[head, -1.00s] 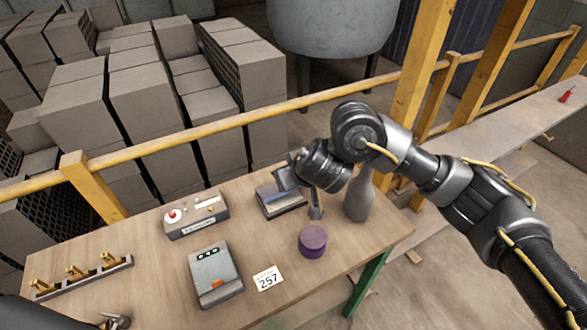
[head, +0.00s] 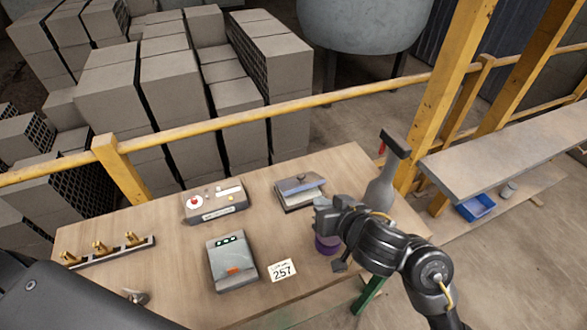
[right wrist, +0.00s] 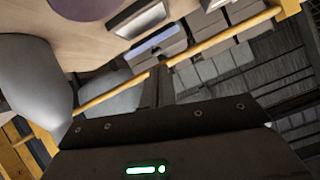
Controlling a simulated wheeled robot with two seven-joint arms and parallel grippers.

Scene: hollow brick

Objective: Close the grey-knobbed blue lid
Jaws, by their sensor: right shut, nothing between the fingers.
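The blue lid (head: 302,185) with its small grey knob is on a low grey box at the back of the table. It looks low over the box, but I cannot tell whether it is fully down. The lid shows as a blue strip in the right wrist view (right wrist: 156,48), beside a pale panel. My right gripper (head: 322,207) is just right and in front of the box, apart from the lid. Its fingers are shut and empty; they show as a thin dark bar in the right wrist view (right wrist: 159,85). My left gripper is out of view.
A purple round container (head: 327,244) is partly hidden by my right arm. A grey bottle (head: 381,192) stands close right of the arm. A yellow rail (head: 260,118) runs behind.

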